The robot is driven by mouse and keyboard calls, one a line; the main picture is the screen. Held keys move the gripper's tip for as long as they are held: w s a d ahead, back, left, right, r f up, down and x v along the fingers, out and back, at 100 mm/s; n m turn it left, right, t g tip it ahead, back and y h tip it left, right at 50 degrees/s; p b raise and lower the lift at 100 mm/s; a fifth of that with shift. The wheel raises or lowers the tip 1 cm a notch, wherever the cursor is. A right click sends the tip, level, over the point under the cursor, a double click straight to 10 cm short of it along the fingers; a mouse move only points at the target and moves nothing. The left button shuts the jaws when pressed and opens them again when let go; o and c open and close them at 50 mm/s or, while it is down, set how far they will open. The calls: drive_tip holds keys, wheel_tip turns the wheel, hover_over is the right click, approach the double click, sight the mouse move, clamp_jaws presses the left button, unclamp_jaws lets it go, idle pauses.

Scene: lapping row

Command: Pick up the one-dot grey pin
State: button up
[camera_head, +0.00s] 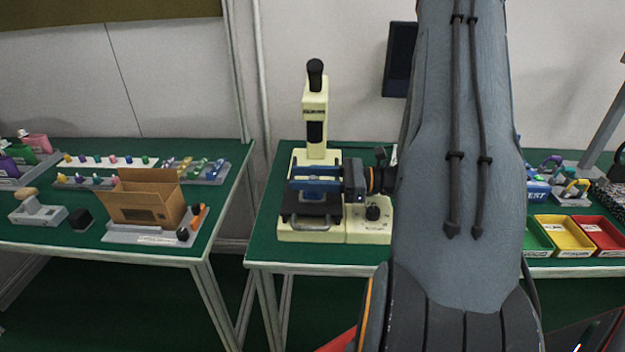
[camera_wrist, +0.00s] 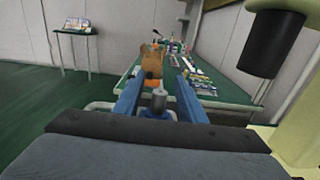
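My gripper (camera_head: 292,178) reaches left in front of the cream machine in the head view. Its two blue fingers are apart. In the wrist view my gripper (camera_wrist: 158,90) also shows its fingers spread. A small grey rounded piece (camera_wrist: 158,98) shows between them, with gaps on both sides; I cannot tell what it is. Small coloured-topped pins (camera_head: 112,159) stand in rows on the left table, far beyond the fingertips. They are too small for me to read dots or pick out the one-dot grey pin.
A cream machine (camera_head: 316,126) stands close behind my gripper. An open cardboard box (camera_head: 147,200) sits at the front of the left table (camera_head: 40,240), partly hiding the pin rows. A floor gap separates the tables. Coloured bins (camera_head: 563,236) are at right.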

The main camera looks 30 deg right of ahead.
drive_tip(key=shift+x, duration=0.95)
clamp_jaws()
drive_tip(key=shift+r, duration=0.1)
